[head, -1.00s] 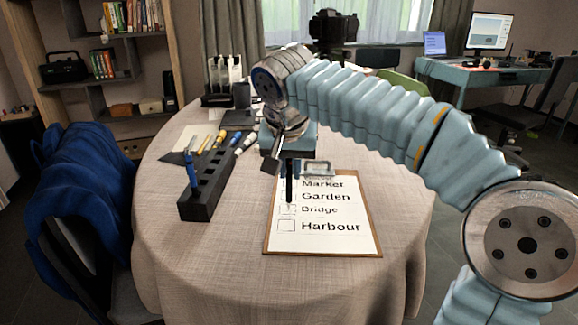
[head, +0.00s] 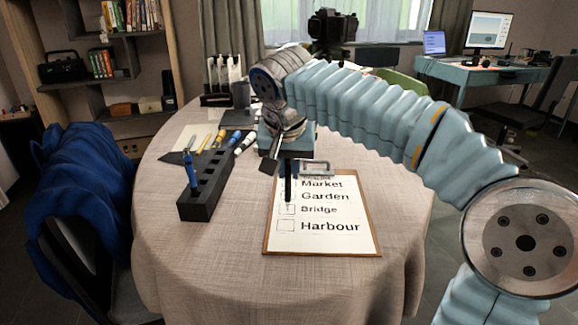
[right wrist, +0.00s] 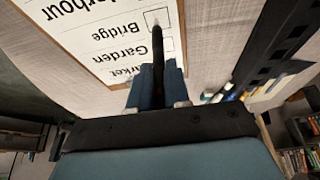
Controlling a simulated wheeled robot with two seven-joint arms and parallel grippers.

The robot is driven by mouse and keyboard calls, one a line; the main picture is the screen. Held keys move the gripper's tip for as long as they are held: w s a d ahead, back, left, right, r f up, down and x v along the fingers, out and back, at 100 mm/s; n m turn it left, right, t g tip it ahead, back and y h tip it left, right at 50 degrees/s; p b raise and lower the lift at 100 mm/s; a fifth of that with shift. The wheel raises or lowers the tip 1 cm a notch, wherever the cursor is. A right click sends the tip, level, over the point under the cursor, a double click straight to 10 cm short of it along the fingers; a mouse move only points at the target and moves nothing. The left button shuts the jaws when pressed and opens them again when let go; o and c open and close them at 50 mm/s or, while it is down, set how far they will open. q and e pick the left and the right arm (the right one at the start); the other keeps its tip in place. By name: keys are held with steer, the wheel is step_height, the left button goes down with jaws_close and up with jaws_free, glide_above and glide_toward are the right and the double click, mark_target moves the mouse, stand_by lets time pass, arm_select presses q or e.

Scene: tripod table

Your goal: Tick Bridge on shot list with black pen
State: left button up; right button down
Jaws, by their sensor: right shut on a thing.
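The shot list is a white sheet on a brown clipboard (head: 335,240), with Market, Garden, Bridge and Harbour, each with a checkbox. My right gripper (head: 289,163) is shut on the black pen (head: 288,188), which points down over the sheet. In the head view the pen's lower end is at the Bridge box (head: 286,210). In the right wrist view the pen (right wrist: 158,50) reaches from the fingers (right wrist: 157,92) to the Bridge box (right wrist: 157,17). Whether the tip touches the paper, and what mark is in the box, I cannot tell. My left gripper is out of view.
A black pen block (head: 205,190) holding a blue pen (head: 190,170) stands left of the clipboard. Several markers (head: 220,140) lie behind it. A camera (head: 331,30) stands at the back. The cloth is clear right of the clipboard.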

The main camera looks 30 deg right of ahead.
steer(key=shift+w+a, duration=0.2)
steer(key=shift+a, duration=0.1)
stand_by(0.5)
steer(key=shift+s+d+f, duration=0.1)
steer(key=shift+s+d, duration=0.25)
steer(key=shift+d, duration=0.1)
stand_by(1.3)
step_height(320, 180, up, 5)
steer(key=p, duration=0.5)
steer(key=shift+r, duration=1.05)
